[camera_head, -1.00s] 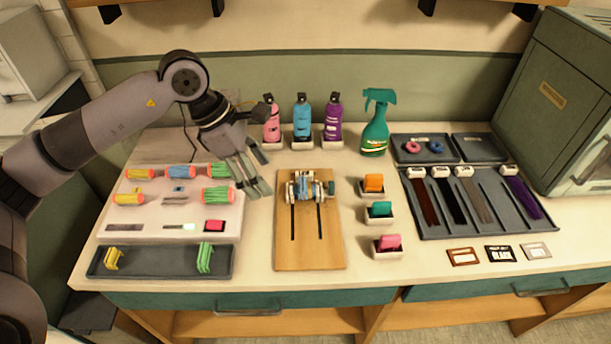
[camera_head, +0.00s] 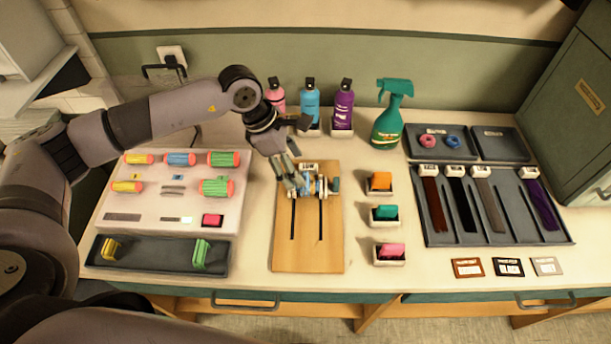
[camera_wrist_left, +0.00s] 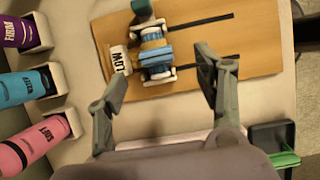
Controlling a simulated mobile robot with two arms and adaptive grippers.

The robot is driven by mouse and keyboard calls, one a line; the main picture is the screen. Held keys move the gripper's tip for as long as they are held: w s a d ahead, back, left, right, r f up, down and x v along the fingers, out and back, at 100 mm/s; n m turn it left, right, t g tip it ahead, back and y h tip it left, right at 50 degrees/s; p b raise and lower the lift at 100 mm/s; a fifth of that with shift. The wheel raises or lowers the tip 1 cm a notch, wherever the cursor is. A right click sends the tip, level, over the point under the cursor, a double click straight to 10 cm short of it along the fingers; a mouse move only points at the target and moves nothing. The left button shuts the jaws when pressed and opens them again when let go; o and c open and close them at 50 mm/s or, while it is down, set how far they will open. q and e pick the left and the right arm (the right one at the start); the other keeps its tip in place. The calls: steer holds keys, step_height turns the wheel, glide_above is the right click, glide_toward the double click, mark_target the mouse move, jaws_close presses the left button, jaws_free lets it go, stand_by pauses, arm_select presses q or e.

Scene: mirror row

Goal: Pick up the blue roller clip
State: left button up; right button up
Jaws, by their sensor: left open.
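A blue piece, which looks like the blue roller clip (camera_wrist_left: 156,54), sits across the small roller stand (camera_wrist_left: 158,73) on the wooden board (camera_wrist_left: 215,35). In the head view the roller stand (camera_head: 318,186) is at the board's far end, partly hidden by my left gripper (camera_head: 290,184). In the left wrist view my left gripper (camera_wrist_left: 163,78) is open and empty, its fingers apart on either side of the blue piece in the picture. I cannot tell how high the fingers are above it. My right gripper is not in view.
Pink, blue (camera_head: 310,105) and purple bottles and a green spray bottle (camera_head: 387,118) stand behind the board. A white tray (camera_head: 150,200) of rollers and a dark tray (camera_head: 160,257) with yellow and green clips lie left. Small coloured blocks (camera_head: 385,212) stand right.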

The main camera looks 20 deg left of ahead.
mark_target(305, 178)
arm_select(q)
steer(key=x, duration=0.2)
steer(key=shift+w+d+f+p, duration=0.15)
steer(key=shift+f+p, duration=0.15)
steer(key=shift+f, duration=0.3)
steer(key=p+x, duration=0.2)
steer(key=x, duration=0.2)
steer(key=shift+w+f+p, duration=0.2)
steer(key=shift+f+p, duration=0.05)
steer(key=shift+p, duration=0.1)
steer(key=shift+f, duration=0.15)
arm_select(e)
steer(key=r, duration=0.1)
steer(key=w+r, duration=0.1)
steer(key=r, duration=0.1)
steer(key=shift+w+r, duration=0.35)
arm_select(q)
steer(key=shift+c, duration=0.4)
steer(key=c, duration=0.9)
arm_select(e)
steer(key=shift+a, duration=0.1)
arm_select(q)
steer(key=shift+c, duration=0.3)
